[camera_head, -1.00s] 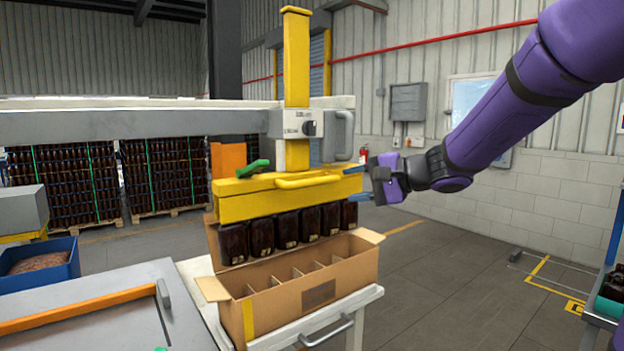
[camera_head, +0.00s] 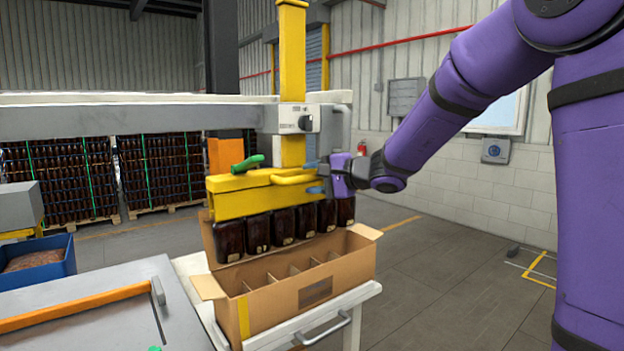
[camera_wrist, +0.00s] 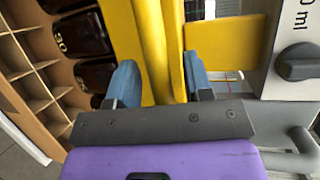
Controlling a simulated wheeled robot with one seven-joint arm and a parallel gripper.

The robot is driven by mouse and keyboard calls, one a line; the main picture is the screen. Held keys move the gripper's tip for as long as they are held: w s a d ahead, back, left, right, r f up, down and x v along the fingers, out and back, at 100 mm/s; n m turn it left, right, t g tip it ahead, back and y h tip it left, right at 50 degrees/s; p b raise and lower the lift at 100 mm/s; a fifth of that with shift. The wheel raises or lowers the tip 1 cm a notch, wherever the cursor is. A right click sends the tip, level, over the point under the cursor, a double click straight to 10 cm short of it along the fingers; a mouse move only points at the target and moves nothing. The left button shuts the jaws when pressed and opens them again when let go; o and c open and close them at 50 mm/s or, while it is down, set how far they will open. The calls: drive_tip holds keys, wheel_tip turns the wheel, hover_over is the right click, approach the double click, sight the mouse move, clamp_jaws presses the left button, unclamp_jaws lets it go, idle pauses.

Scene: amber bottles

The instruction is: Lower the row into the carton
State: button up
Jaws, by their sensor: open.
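A row of dark amber bottles (camera_head: 283,227) hangs under the yellow lifting head (camera_head: 240,204), above the open cardboard carton (camera_head: 312,293). The carton has inner dividers, and its flaps are folded out. My gripper (camera_head: 318,179) is open at the right end of the yellow handle bar (camera_head: 295,179). In the wrist view, my gripper's blue fingers (camera_wrist: 160,85) stand on either side of the yellow bar (camera_wrist: 172,45). I cannot tell whether they touch it. Bottles (camera_wrist: 78,35) and carton cells (camera_wrist: 32,85) show at left there.
A green lever (camera_head: 248,163) sits on top of the lifting head. A grey box with a black knob (camera_head: 305,122) is on the yellow mast (camera_head: 292,60). The carton rests on a white cart (camera_head: 352,300). A blue bin (camera_head: 40,262) is at left.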

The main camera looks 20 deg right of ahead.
drive_tip(key=shift+w+a, duration=0.15)
drive_tip(key=shift+a, duration=0.05)
clamp_jaws()
wheel_tip(320, 180, down, 18)
drive_tip(key=shift+r, duration=0.25)
idle(0.5)
unclamp_jaws()
